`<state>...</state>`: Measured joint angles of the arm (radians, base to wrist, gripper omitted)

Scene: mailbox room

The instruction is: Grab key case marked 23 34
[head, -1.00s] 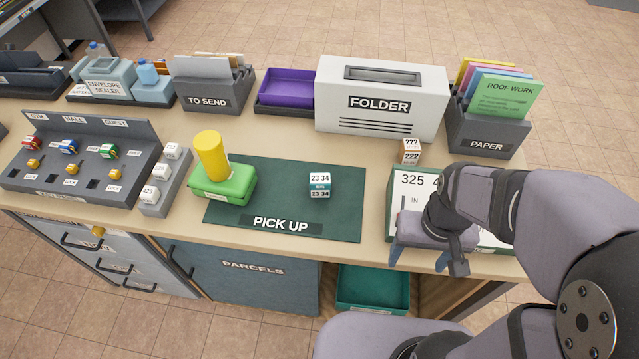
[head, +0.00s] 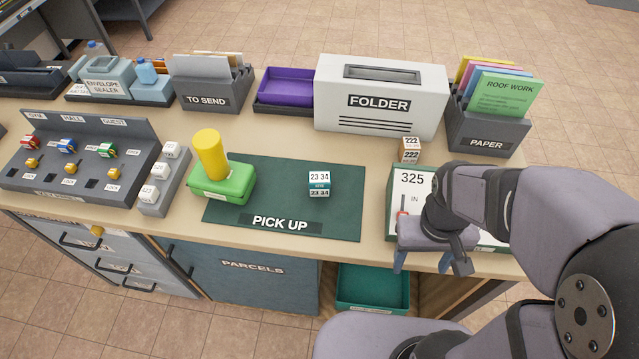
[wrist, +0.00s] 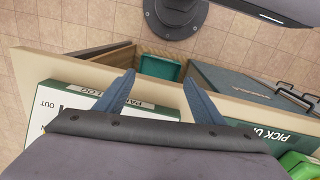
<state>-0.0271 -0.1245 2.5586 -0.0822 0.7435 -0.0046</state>
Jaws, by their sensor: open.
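The key case marked 23 34 (head: 319,184) is a small white and teal box on the dark green PICK UP mat (head: 278,205), right of the mat's middle. My gripper (head: 422,262) is open and empty over the front edge of the counter, to the right of the case and nearer the front. In the wrist view my gripper's two blue fingers (wrist: 157,95) are spread wide with nothing between them. The case is not visible in the wrist view; only a corner of the PICK UP mat (wrist: 262,137) shows at right.
A green box (head: 222,184) with a yellow cylinder (head: 209,155) stands left on the mat. A white FOLDER box (head: 380,95) stands at the back.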

